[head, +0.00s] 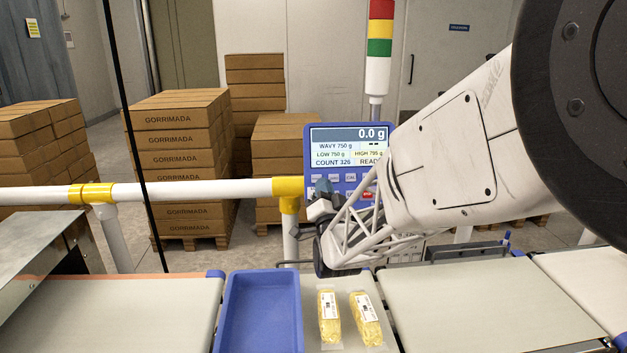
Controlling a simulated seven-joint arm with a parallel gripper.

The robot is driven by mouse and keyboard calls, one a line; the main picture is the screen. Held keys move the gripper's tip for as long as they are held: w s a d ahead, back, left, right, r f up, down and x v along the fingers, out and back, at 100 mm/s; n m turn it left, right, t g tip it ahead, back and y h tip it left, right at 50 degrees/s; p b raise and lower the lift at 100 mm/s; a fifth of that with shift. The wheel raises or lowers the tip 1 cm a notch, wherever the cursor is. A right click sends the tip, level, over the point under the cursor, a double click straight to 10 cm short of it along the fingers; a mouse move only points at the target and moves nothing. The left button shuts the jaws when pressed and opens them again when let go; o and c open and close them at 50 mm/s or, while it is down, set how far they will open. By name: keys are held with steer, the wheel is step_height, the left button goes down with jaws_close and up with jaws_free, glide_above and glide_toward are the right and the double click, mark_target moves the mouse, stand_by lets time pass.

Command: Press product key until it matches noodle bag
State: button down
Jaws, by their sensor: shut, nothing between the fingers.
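The checkweigher panel (347,150) is a blue unit with a screen (349,146) and a row of keys below it. The screen reads 0.0 g, WAVY 750 g, LOW 750 g, HIGH 795 g, COUNT 326 and READY, its end partly covered by my arm. Two clear noodle bags with yellow noodles and white labels, a left one (329,317) and a right one (368,318), lie on the belt; their print is too small to read. My gripper (322,190) is shut and empty at the panel's lower keys, hiding some of them; contact cannot be told.
A blue tray (261,312) stands left of the bags. A white rail (190,190) with yellow joints runs behind the belts. A signal light (380,45) rises behind the panel. Stacked cartons (175,150) stand beyond the rail. The right belt (480,300) is clear.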

stand_by(0.4)
steer(key=w+f, duration=0.2)
steer(key=w, duration=0.6)
steer(key=shift+w+f, duration=0.2)
steer(key=shift+w+f, duration=0.25)
steer(key=shift+w, duration=0.55)
stand_by(3.3)
steer(key=shift+s, duration=0.15)
steer(key=shift+s+r, duration=0.25)
steer(key=shift+s, duration=0.4)
steer(key=shift+s, duration=0.1)
stand_by(0.3)
steer(key=shift+s+r, duration=0.25)
steer(key=shift+s, duration=0.5)
steer(key=shift+s+r, duration=0.2)
steer(key=shift+s, duration=0.6)
steer(key=shift+s+r, duration=0.25)
steer(key=shift+s, duration=0.5)
